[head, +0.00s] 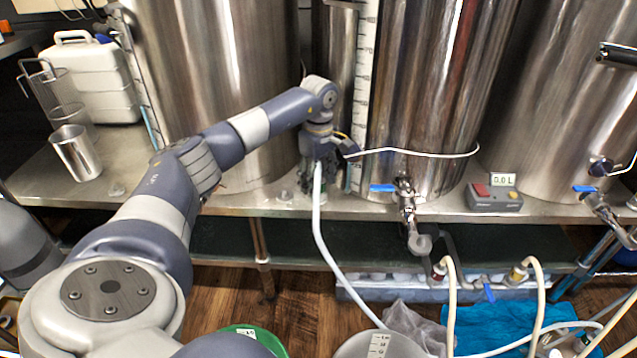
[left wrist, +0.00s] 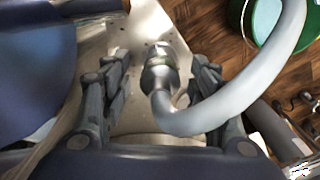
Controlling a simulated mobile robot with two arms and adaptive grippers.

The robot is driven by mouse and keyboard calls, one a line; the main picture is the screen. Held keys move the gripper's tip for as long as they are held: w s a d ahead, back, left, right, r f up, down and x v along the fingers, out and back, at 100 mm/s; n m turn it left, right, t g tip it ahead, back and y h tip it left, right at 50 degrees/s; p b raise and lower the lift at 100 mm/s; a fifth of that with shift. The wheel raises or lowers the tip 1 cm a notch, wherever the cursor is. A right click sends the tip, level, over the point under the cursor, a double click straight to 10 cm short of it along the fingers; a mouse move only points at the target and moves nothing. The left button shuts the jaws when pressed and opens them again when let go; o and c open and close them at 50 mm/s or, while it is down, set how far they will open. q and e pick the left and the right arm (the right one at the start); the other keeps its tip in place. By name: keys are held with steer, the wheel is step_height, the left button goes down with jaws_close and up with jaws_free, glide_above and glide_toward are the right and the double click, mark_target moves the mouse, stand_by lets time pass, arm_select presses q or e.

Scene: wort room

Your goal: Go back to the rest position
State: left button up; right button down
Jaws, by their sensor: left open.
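My left arm reaches across the head view from the lower left, and its left gripper (head: 313,180) points down at the front edge of the steel shelf. In the left wrist view the gripper (left wrist: 160,78) has its fingers apart on either side of a metal hose fitting (left wrist: 160,72). A pale hose (head: 320,225) runs from the gripper down toward the floor; it also shows in the left wrist view (left wrist: 225,108), curving past the right finger. I cannot tell whether the fingers touch the fitting. My right gripper is not in view.
Large steel tanks (head: 430,90) stand behind the arm on the steel shelf (head: 250,207). A tap (head: 406,200), a control box reading 0.0 L (head: 495,197), a steel cup (head: 76,152) and a white canister (head: 92,80) are nearby. Buckets and hoses occupy the floor.

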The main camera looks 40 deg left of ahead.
arm_select(q)
step_height(320, 180, up, 10)
steer(key=shift+r, duration=0.1)
